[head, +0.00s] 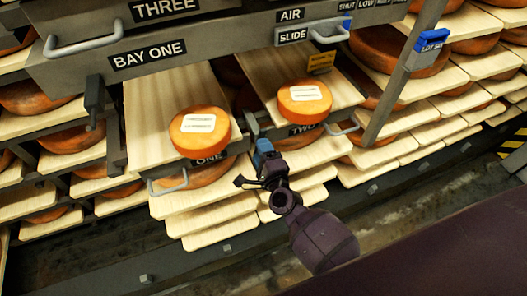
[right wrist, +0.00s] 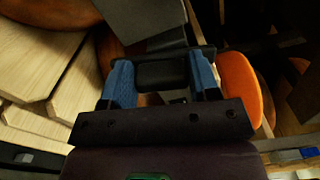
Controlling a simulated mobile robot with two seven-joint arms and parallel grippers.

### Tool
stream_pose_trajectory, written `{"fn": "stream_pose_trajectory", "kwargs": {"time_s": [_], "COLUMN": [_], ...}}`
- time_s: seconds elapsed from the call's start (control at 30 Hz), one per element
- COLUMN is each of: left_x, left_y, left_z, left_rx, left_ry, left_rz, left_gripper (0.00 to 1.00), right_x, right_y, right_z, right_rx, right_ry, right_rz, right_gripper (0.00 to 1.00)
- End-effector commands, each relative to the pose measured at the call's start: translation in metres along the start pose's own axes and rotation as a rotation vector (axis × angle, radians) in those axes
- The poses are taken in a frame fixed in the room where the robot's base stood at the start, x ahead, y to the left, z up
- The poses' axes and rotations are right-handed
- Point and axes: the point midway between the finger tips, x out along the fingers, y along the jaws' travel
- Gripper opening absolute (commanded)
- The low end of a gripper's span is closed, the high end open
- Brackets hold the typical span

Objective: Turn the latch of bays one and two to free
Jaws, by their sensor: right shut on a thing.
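The board of bay one, labelled ONE, bears an orange cheese wheel (head: 200,143) with a white label. The board of bay two, labelled TWO, bears a similar wheel (head: 305,108). A dark latch (head: 94,95) stands upright at the left of bay one. A second grey latch (head: 251,124) is between the two boards. My right gripper (head: 263,148) is at this second latch. In the right wrist view its blue fingers (right wrist: 162,82) are shut on the latch's dark block (right wrist: 161,75). My left gripper is not in view.
Metal handles stick out under bay one (head: 168,185) and beside bay two (head: 343,129). A grey post (head: 404,75) with a blue tag stands at the right. Shelves of cheese wheels fill the back. The floor in front is clear.

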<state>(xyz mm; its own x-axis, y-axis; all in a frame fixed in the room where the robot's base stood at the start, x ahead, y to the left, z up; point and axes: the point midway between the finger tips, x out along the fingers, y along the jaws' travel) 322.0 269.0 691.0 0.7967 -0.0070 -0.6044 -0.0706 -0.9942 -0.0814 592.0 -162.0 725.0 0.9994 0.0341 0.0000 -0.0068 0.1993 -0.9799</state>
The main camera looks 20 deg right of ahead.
Motion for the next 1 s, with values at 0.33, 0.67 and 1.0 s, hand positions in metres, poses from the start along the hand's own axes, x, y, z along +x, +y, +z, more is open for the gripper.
{"fn": "stream_pose_trajectory", "kwargs": {"time_s": [0.33, 0.67, 1.0], "left_x": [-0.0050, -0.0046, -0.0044], "left_y": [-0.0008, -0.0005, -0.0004], "left_z": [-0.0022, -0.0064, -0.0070], "left_rx": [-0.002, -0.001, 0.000], "left_ry": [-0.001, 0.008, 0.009], "left_rz": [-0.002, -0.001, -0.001], "left_gripper": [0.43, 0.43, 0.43], "right_x": [0.0004, 0.0001, 0.0000], "right_y": [0.0000, 0.0017, 0.0019], "right_z": [0.0007, 0.0003, 0.0001], "right_rx": [-0.172, -0.218, -0.219], "right_ry": [-0.001, -0.001, -0.001], "right_rz": [-0.001, 0.000, 0.000], "right_gripper": [0.32, 0.32, 0.60]}}
